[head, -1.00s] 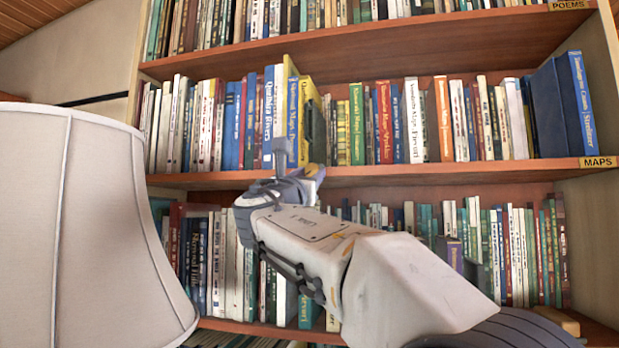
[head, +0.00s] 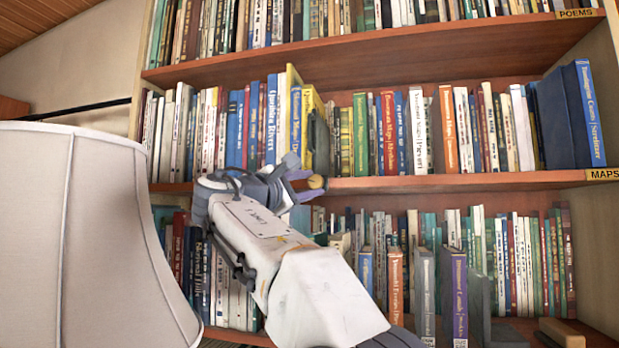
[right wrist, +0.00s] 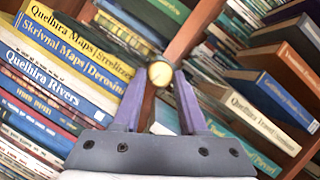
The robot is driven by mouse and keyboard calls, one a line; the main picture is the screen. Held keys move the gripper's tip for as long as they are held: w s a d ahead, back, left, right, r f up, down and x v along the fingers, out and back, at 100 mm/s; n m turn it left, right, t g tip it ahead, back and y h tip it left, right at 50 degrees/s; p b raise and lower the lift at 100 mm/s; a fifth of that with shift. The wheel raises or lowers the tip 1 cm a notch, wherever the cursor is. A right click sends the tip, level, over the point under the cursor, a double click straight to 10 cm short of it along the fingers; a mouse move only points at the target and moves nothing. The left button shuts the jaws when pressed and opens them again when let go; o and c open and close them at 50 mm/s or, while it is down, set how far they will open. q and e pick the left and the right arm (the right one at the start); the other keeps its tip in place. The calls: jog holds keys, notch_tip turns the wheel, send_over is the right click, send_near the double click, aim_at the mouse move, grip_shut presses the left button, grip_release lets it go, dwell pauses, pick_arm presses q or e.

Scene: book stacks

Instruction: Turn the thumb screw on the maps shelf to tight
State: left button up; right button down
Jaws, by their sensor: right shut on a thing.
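The thumb screw (head: 317,182) is a small round brass knob at the front edge of the maps shelf (head: 450,182), below the yellow map books. It also shows in the right wrist view (right wrist: 160,74), face on, between the purple fingertips. My right gripper (head: 306,183) is shut on the thumb screw. In the right wrist view, the fingers (right wrist: 158,82) stand on either side of the knob. The screw's shaft is hidden, and I cannot tell how tight it is. My left gripper is not in view.
A row of upright books stands on the maps shelf, with a yellow book (head: 313,110) just above the screw. A MAPS label (head: 602,174) is at the shelf's right end. A large pale lampshade (head: 90,230) fills the left foreground. Books on the lower shelf stand close below my arm.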

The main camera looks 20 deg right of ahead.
jog(key=m+p, duration=0.1)
jog(key=m, duration=0.1)
jog(key=m+g+y+p, duration=0.1)
jog(key=m+p, duration=0.1)
jog(key=r+m+g+p, duration=0.1)
jog(key=m, duration=0.1)
jog(key=shift+a+m, duration=0.1)
jog(key=shift+m, duration=0.3)
jog(key=m+y+p, duration=0.1)
jog(key=m+p, duration=0.1)
jog(key=shift+m+y, duration=0.4)
jog(key=shift+m+y+p, duration=0.6)
jog(key=shift+m+p, duration=0.1)
jog(key=shift+m, duration=0.4)
jog(key=shift+g, duration=0.3)
jog(key=shift+c, duration=2.4)
grip_release()
jog(key=shift+r, duration=0.1)
